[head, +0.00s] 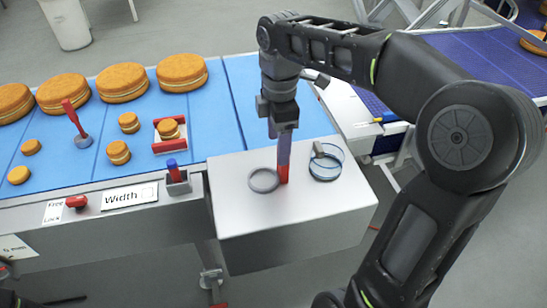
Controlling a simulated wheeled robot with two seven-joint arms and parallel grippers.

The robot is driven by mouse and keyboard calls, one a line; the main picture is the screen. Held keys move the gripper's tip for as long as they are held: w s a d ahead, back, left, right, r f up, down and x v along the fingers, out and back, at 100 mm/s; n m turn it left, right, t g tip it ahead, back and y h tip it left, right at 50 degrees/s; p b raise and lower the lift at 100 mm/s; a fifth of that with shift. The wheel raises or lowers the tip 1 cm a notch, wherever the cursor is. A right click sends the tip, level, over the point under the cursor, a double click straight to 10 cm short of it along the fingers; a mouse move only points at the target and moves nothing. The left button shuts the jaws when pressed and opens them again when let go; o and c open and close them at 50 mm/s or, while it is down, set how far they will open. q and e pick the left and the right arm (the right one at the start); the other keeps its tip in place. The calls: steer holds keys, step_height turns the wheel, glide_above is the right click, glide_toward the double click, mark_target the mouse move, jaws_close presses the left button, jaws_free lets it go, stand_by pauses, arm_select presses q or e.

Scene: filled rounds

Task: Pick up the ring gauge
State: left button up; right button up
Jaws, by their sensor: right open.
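The ring gauge looks to be the plain grey ring (264,180), lying flat on top of the pale metal box (290,208). My right gripper (284,174) points down just right of the ring, its red fingertips low over the box top. The gripper is open and seen nearly edge-on, so the gap between its fingers hardly shows. No ring is between the fingers, and I cannot tell whether they touch the ring or the box. My left gripper is not clearly seen.
A clear round dish with a dark rim (325,168) lies close right of the right gripper. A blue conveyor (225,125) behind carries several filled rounds and a red-handled tool (77,125). A red-and-blue post (176,172) stands left of the box. The box's front top is clear.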

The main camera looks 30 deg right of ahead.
mark_target(267, 167)
steer(key=shift+s+d+r, duration=0.25)
steer(key=shift+d, duration=0.1)
steer(key=shift+s+r, duration=0.1)
steer(key=shift+s, duration=0.15)
steer(key=shift+w+f, duration=0.1)
steer(key=shift+f, duration=1.25)
steer(key=shift+f, duration=0.15)
step_height(267, 167, down, 5)
steer(key=shift+p, duration=0.7)
steer(key=shift+c, duration=0.5)
jaws_close()
